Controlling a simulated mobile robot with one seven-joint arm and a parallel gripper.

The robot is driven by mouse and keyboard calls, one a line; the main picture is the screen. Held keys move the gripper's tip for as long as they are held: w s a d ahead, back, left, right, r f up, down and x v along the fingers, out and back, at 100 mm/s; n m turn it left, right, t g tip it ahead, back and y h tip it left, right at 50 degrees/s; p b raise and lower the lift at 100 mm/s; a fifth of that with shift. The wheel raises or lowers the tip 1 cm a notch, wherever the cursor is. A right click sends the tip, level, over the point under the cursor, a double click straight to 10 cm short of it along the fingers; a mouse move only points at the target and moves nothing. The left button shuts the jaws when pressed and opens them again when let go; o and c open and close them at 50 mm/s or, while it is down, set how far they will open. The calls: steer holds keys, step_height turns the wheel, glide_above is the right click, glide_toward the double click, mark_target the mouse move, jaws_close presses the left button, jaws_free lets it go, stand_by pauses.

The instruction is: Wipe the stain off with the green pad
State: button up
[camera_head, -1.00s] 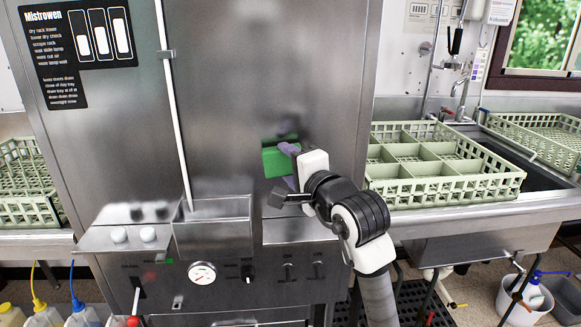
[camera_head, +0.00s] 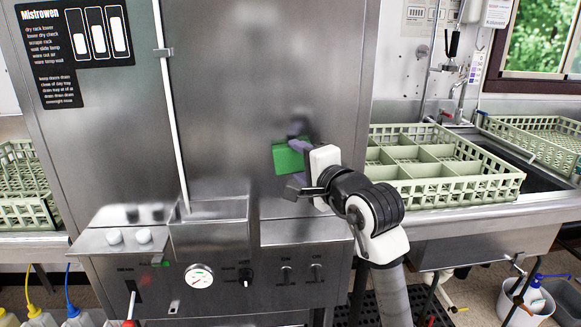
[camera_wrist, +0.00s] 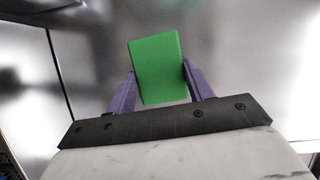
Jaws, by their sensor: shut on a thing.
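The green pad (camera_head: 287,157) is a bright green block in front of the steel front of the dish machine (camera_head: 230,100). My gripper (camera_head: 294,162) is shut on it, one purple finger on each side. In the wrist view the pad (camera_wrist: 158,70) sits slightly tilted between the fingers (camera_wrist: 160,82) and stands out past their tips. The steel panel lies right behind it; I cannot tell whether the pad touches it. A dark purplish smudge shows on the panel just above the pad, but it looks like a reflection of a finger. I cannot make out a clear stain.
Below the pad a steel ledge and a control panel with a gauge (camera_head: 199,276) stick out. A thin white rod (camera_head: 172,110) runs down the panel to the left. Pale green dish racks (camera_head: 445,190) stand on the counter to the right. The panel around the pad is clear.

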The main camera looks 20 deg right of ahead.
steer(key=shift+s+d+b, duration=0.2)
steer(key=shift+d+b, duration=0.1)
steer(key=shift+d, duration=0.4)
steer(key=shift+w+b, duration=0.1)
steer(key=shift+b, duration=0.25)
steer(key=shift+w+a+b, duration=0.3)
steer(key=shift+a+b, duration=0.05)
steer(key=shift+a, duration=0.65)
steer(key=shift+w+a+b, duration=0.25)
steer(key=shift+a+b, duration=0.05)
steer(key=shift+a, duration=0.7)
steer(key=s+a+b, duration=0.1)
steer(key=s+b, duration=0.2)
steer(key=s, duration=0.3)
steer(key=shift+a, duration=0.25)
